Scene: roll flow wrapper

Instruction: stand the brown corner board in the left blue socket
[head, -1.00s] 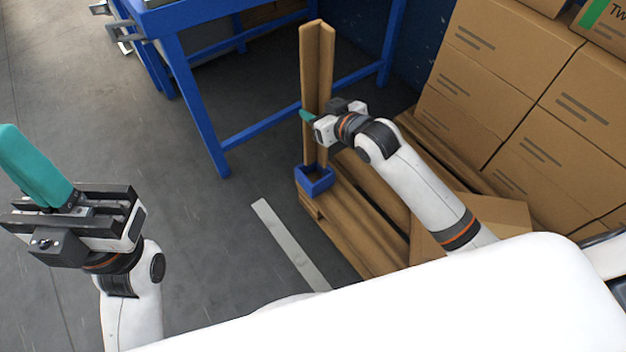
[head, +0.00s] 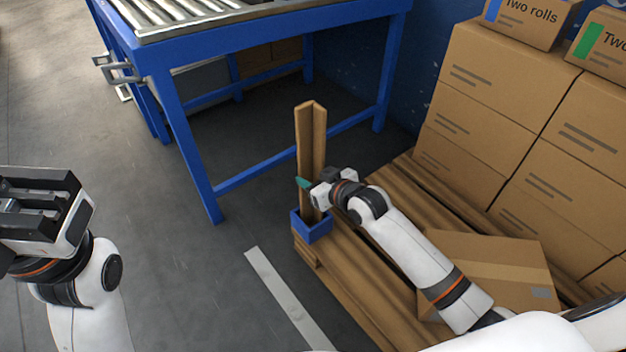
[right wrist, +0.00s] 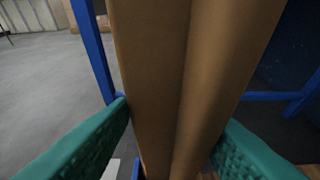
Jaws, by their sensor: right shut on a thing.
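The brown corner board (head: 311,145) stands about upright at the front-left corner of the wooden pallet. Its lower end is inside the blue socket (head: 312,229), whose walls hide the foot, so I cannot tell if it touches bottom. My right gripper (head: 306,185) is shut on the board a little above the socket. In the right wrist view, its teal fingers lie on either side of the board (right wrist: 185,80). My left gripper (head: 38,205) is at the left edge, away from the board; its fingertips are not visible.
The pallet (head: 345,275) carries stacked cartons (head: 480,125) on the right and a flatter carton (head: 505,270) in front. A blue-framed roller table (head: 270,60) stands behind the board. Grey floor with a pale strip (head: 285,300) is clear to the left.

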